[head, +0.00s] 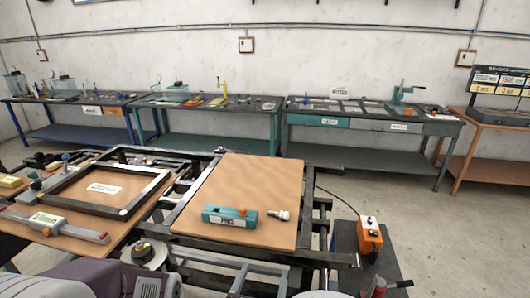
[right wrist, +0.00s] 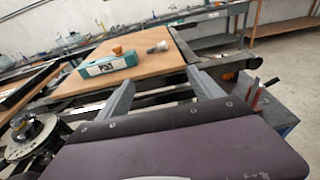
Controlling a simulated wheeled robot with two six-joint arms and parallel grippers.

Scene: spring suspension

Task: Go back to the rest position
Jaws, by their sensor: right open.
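My right gripper (right wrist: 163,84) is open and empty in the right wrist view, its two grey fingers spread apart. In the head view it shows only in part at the bottom edge (head: 262,281), in front of the wooden board (head: 242,178). A teal block with an orange knob (head: 230,216) lies on the board, beyond the fingers and apart from them; it also shows in the right wrist view (right wrist: 108,66). A small pale metal fitting (head: 279,214) lies just right of the block. I cannot make out my left gripper.
A dark frame (head: 107,191) and a grey gauge with red ends (head: 54,225) lie on the left board. An orange control box (head: 369,238) with a cable stands at the right. Workbenches (head: 372,117) line the back wall. The floor at right (head: 470,235) is clear.

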